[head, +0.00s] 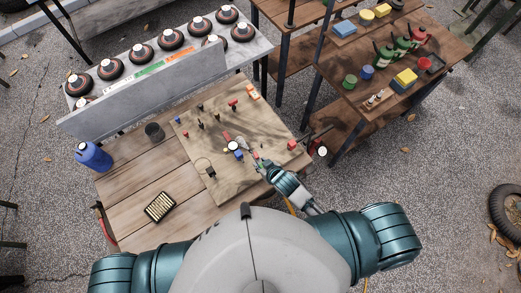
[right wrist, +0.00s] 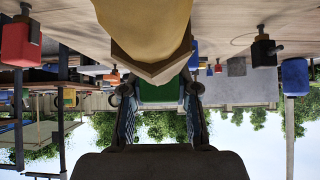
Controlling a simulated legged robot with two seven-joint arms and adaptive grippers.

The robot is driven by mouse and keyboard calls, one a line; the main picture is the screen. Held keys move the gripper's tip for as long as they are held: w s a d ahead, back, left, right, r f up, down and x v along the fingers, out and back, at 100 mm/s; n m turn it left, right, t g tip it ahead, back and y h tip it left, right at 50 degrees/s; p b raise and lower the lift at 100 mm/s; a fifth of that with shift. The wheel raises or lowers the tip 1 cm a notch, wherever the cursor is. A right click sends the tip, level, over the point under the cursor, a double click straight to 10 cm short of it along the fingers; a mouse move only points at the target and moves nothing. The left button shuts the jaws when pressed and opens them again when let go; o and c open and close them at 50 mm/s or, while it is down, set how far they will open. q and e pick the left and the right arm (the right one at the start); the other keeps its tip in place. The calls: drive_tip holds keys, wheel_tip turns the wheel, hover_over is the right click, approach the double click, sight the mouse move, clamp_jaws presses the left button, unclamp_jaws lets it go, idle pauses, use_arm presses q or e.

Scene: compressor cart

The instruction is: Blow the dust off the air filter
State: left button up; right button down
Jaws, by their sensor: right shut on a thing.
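The air filter (head: 160,206), a dark frame with pale pleats, lies flat on the wooden bench near its front left. My right gripper (head: 262,164) is over the lower right of the wooden peg board (head: 190,150), well to the right of the filter. It is shut on a small green thing (right wrist: 160,92), which shows between its fingers in the right wrist view. The rest of the held thing is mostly hidden, so I cannot tell its full shape. My left gripper is not in view. Dust on the filter is too small to make out.
A blue jug (head: 93,157) and dark cup (head: 154,132) stand on the bench's left. Small coloured parts sit on the board. A round gauge (head: 322,151) is right of it. A grey panel (head: 150,92) stands behind. Bare planks surround the filter.

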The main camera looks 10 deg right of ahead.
drive_tip(key=shift+s+a+r, duration=0.1)
drive_tip(key=shift+s, duration=0.45)
drive_tip(key=shift+s+a+r, duration=0.1)
drive_tip(key=shift+s, duration=0.4)
drive_tip(key=shift+s+r, duration=0.2)
drive_tip(key=shift+r, duration=0.15)
drive_tip(key=shift+r+p, duration=0.9)
drive_tip(key=shift+p, duration=0.2)
drive_tip(key=shift+r, duration=1.25)
drive_tip(key=shift+w, duration=0.1)
